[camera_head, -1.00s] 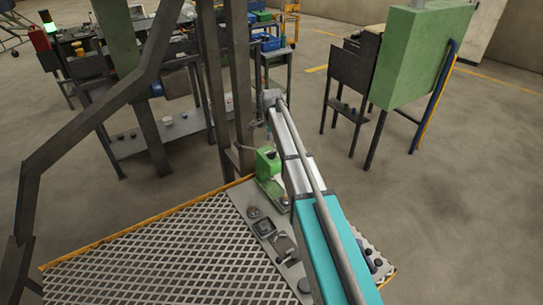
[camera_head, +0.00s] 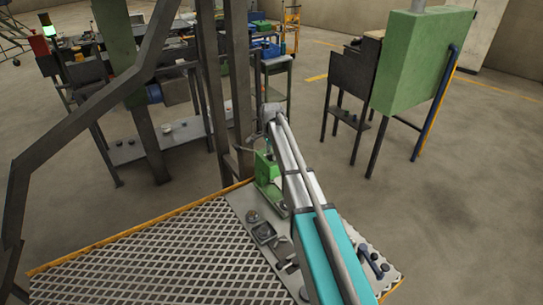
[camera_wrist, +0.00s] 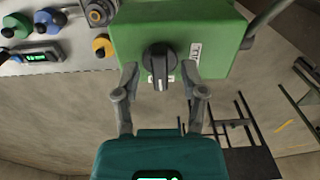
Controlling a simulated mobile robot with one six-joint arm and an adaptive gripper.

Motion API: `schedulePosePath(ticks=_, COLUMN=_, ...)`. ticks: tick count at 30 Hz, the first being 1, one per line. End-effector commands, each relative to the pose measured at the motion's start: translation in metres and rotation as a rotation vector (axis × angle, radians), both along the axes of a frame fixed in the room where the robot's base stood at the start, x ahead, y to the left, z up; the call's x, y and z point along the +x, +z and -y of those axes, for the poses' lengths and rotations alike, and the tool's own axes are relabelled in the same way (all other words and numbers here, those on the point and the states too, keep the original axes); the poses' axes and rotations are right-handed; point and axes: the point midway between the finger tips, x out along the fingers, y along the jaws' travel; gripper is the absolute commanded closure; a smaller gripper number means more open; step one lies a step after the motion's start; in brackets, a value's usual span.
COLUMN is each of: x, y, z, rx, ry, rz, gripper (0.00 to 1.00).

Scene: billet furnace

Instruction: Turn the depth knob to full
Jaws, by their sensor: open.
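The black knob (camera_wrist: 159,62) sits on the face of a green box (camera_wrist: 218,40) in the wrist view, with a white pointer line toward the bottom of the picture. A small white label with dark markings (camera_wrist: 195,52) is to its right. My gripper (camera_wrist: 160,70) is open, its two fingers on either side of the knob with a visible gap; I cannot tell whether they touch the box face.
The wrist view shows blue, green and orange knobs (camera_wrist: 101,46) and a small green-lit display (camera_wrist: 36,57) at upper left. In the head view, a mesh platform (camera_head: 150,265) lies in front, dark posts (camera_head: 240,80) stand close behind the box, and open floor is right.

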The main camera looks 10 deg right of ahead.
Motion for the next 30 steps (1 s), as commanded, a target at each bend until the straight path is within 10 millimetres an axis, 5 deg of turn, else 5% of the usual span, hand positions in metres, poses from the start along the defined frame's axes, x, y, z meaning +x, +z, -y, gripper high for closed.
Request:
schedulePosePath(ticks=10, x=0.0, y=-0.0006, z=0.0, rx=0.0, ry=0.0, rz=0.0, gripper=0.48)
schedulePosePath(ticks=19, x=0.0, y=-0.0006, z=0.0, rx=0.0, ry=0.0, rz=0.0, gripper=1.0)
schedulePosePath(ticks=30, x=0.0, y=-0.0006, z=0.0, rx=0.0, ry=0.012, rz=0.0, gripper=1.0)
